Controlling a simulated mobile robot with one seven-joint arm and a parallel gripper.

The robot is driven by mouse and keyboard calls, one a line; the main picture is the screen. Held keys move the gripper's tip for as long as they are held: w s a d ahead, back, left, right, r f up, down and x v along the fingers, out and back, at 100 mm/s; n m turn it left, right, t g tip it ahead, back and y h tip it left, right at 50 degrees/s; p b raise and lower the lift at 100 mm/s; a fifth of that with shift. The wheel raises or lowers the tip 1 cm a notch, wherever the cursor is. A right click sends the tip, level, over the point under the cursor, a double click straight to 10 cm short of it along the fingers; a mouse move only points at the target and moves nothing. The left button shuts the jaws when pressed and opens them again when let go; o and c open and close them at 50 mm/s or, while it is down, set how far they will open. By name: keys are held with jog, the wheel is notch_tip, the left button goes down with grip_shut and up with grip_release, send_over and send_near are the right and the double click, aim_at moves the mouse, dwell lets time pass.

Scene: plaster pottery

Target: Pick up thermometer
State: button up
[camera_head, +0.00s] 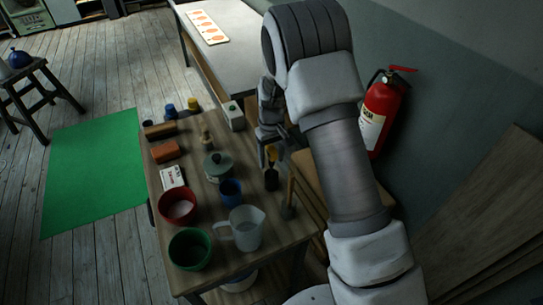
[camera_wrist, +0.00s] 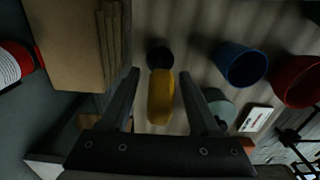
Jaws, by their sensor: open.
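A yellow and black object, which looks like the thermometer (camera_head: 271,180), is at the right edge of the small wooden table. In the wrist view, the yellow part of the thermometer (camera_wrist: 160,100) lies between my fingers, with a dark round end beyond it. My gripper (camera_head: 271,156) is over the yellow part; in the wrist view my gripper (camera_wrist: 159,74) is open, one finger on each side, with visible gaps. I cannot tell the height between the fingers and the table. My arm hides part of the area to the right.
A white box (camera_head: 233,117) is behind. A fire extinguisher (camera_head: 381,112) stands right.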

grip_shut()
dwell(0.4)
